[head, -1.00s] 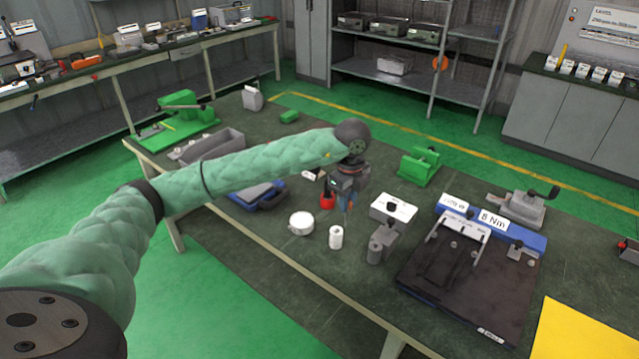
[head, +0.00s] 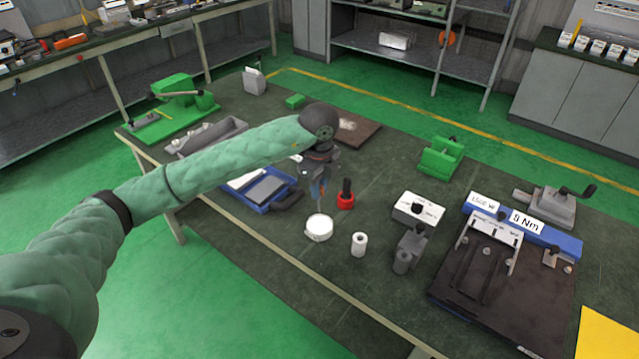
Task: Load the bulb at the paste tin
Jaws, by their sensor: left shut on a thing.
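The paste tin looks to be the round white tin (head: 319,229) on the dark green table, left of the middle. My left gripper (head: 320,188) points down just above and behind it, apart from it. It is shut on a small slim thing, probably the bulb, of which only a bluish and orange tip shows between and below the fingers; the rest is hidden. My right gripper is not in view.
A red pot with a black top (head: 346,200) stands right of the gripper. A white hollow cylinder (head: 359,245) and a grey metal block (head: 410,250) stand right of the tin. A blue case (head: 262,190) lies to the left. A dark fixture plate (head: 505,285) is at right.

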